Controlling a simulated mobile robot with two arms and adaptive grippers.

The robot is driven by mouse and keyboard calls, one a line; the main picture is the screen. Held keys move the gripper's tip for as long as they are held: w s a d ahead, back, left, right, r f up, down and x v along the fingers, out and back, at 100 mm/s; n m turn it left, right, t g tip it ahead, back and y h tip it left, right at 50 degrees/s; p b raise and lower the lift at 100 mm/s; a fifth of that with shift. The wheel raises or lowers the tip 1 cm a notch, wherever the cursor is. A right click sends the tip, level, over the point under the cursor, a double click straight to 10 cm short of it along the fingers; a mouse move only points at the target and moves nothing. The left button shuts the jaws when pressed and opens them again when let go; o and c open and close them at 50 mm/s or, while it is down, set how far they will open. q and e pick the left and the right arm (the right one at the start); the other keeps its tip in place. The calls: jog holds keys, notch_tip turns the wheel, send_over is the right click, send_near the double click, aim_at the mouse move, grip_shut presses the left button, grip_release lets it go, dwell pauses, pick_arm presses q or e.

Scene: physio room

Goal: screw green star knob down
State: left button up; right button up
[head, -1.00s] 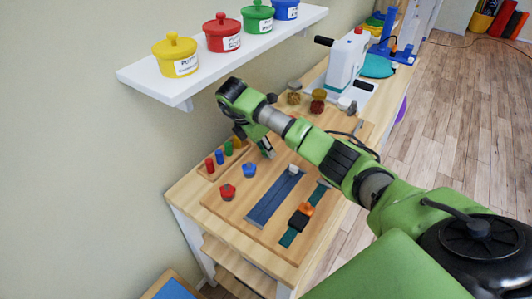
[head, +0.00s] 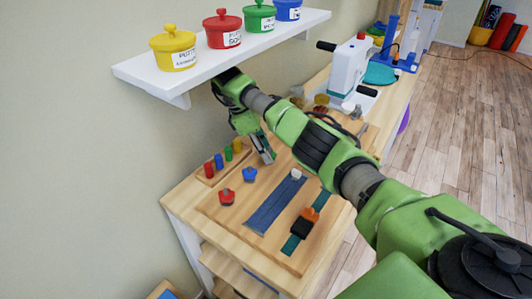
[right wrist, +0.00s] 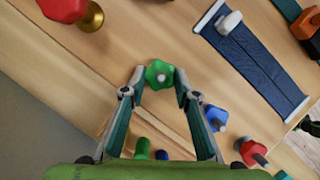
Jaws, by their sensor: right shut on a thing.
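The green star knob (right wrist: 159,74) sits over the wooden board, between the fingertips of my right gripper (right wrist: 159,78), which is shut on it. In the head view my right gripper (head: 264,153) points down at the board's back left part, and the green knob cannot be made out there. A blue star knob (head: 249,174) and a red star knob (head: 227,196) stand on the board nearby; both also show in the right wrist view, blue (right wrist: 215,116) and red (right wrist: 250,150). How far down the green knob sits cannot be told. My left gripper is out of view.
A rack of coloured pegs (head: 218,161) lies left of the gripper. A blue denim strip (head: 274,205) and a buckled strap (head: 304,222) lie on the board. A white shelf (head: 222,52) with lidded pots hangs above, close to my right arm.

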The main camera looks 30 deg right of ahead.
jog(key=shift+w+r, duration=0.2)
jog(key=shift+r, duration=0.1)
jog(key=o, duration=1)
jog(key=shift+o, duration=0.5)
jog(key=shift+s, duration=0.1)
jog(key=shift+f, duration=0.1)
